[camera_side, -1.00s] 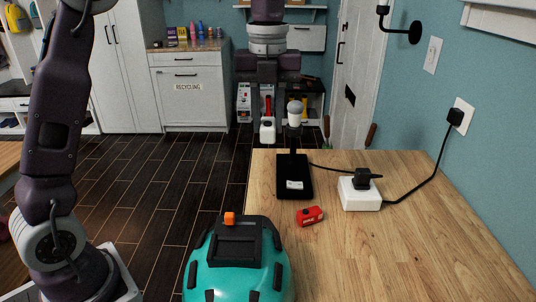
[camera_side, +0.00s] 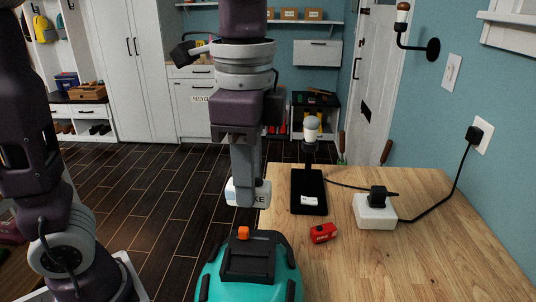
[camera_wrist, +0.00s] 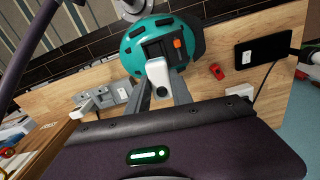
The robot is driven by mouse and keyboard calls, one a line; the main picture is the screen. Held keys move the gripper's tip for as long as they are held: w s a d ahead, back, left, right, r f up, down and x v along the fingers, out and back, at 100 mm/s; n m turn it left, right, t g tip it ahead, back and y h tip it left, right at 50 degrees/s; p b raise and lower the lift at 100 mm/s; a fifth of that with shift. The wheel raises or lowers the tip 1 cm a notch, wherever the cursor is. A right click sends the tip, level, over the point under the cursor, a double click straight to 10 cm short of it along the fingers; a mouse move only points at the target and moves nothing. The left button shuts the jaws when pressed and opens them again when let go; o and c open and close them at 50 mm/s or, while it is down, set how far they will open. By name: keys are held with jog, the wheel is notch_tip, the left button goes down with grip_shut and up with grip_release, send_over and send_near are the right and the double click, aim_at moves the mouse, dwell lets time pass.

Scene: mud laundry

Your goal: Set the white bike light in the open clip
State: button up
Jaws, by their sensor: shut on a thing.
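My gripper (camera_side: 246,200) is shut on the white bike light (camera_side: 264,193), which has dark lettering, partly hidden by the fingers. The light hangs in the air beside the table's left edge. A teal helmet (camera_side: 210,285) is at the bottom of the side view. On it is a black clip (camera_side: 248,265) with an orange tab (camera_side: 243,233) at its far end. The light appears above and beyond the clip, apart from it. In the wrist view, the white light (camera_wrist: 158,75) sticks out past the fingers and overlaps the view of the helmet (camera_wrist: 131,55) and clip (camera_wrist: 153,49).
A small red object (camera_side: 322,232) lies on the wooden table (camera_side: 430,265) right of the helmet. Behind it are a black slab (camera_side: 309,183) with a white label and a white power box (camera_side: 374,211) with a plug and cable. The table's right side is clear.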

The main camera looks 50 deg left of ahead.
jog(key=shift+s+d+n, duration=0.15)
jog(key=shift+s+n, duration=0.45)
notch_tip(320, 180, down, 4)
jog(key=shift+f, duration=0.25)
jog(key=shift+w+f, duration=0.1)
jog(key=shift+f, duration=2.7)
jog(key=shift+f, duration=1.15)
dwell(1.1)
jog(key=o, duration=1.1)
jog(key=c, duration=0.4)
jog(key=shift+r, duration=0.1)
